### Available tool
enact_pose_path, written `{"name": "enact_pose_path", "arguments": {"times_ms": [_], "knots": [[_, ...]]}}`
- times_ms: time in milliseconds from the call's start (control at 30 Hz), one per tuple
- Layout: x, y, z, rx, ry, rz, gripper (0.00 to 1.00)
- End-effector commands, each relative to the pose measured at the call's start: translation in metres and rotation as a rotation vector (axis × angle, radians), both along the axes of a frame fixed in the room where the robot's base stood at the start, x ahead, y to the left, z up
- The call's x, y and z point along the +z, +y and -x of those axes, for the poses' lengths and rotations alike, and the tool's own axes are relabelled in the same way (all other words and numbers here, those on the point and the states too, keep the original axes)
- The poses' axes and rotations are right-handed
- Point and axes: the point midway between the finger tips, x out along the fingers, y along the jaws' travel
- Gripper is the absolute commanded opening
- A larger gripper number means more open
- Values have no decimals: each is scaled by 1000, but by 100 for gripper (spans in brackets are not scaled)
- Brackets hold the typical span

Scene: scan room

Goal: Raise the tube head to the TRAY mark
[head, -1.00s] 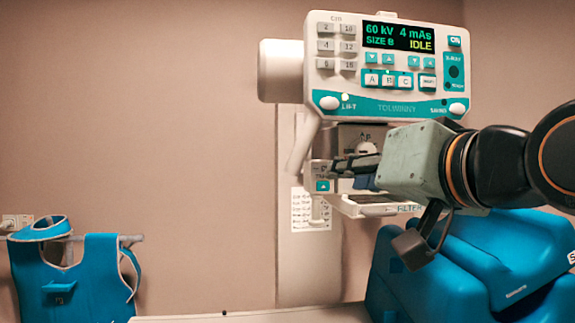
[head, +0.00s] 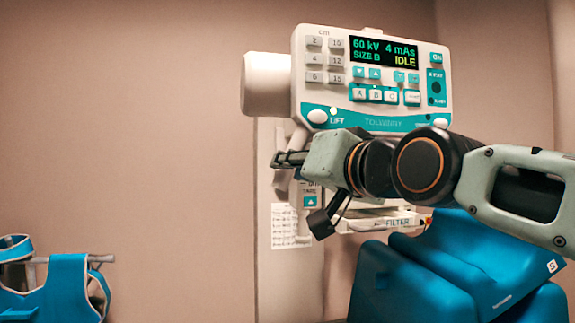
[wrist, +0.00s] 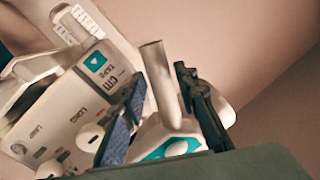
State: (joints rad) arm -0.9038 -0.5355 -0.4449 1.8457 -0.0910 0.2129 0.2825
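The tube head (head: 468,82) is a white unit with a teal-trimmed panel; its display reads 60 kV, 4 mAs, SIZE B, IDLE. My gripper (head: 284,160) is below its lower left corner, by the pale handle (head: 299,140). In the wrist view the grey handle (wrist: 160,85) stands between the two dark fingers of my gripper (wrist: 160,76). The fingers are apart, with gaps visible beside the handle. A TAPE label with a teal arrow (head: 310,201) is below; it also shows in the wrist view (wrist: 96,62). I cannot make out a TRAY mark.
A FILTER tray (head: 385,224) juts out under the head. A blue padded chair-like unit (head: 400,282) stands at lower right. A printed chart (head: 284,227) hangs on the pale column. A blue apron (head: 55,290) hangs at lower left. The wall between is clear.

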Motion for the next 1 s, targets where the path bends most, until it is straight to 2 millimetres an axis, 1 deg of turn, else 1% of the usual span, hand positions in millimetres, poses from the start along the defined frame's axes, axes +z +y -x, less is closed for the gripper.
{"name": "enact_pose_path", "arguments": {"times_ms": [33,100,200,533,567,800,1000], "knots": [[0,4,-6,2,2,1,28],[0,7,-13,2,1,1,28],[0,10,-18,1,0,-1,28],[0,11,-21,0,0,0,28],[0,11,-21,0,0,0,26],[0,11,-21,0,0,0,0],[0,11,-21,0,0,0,0]]}}
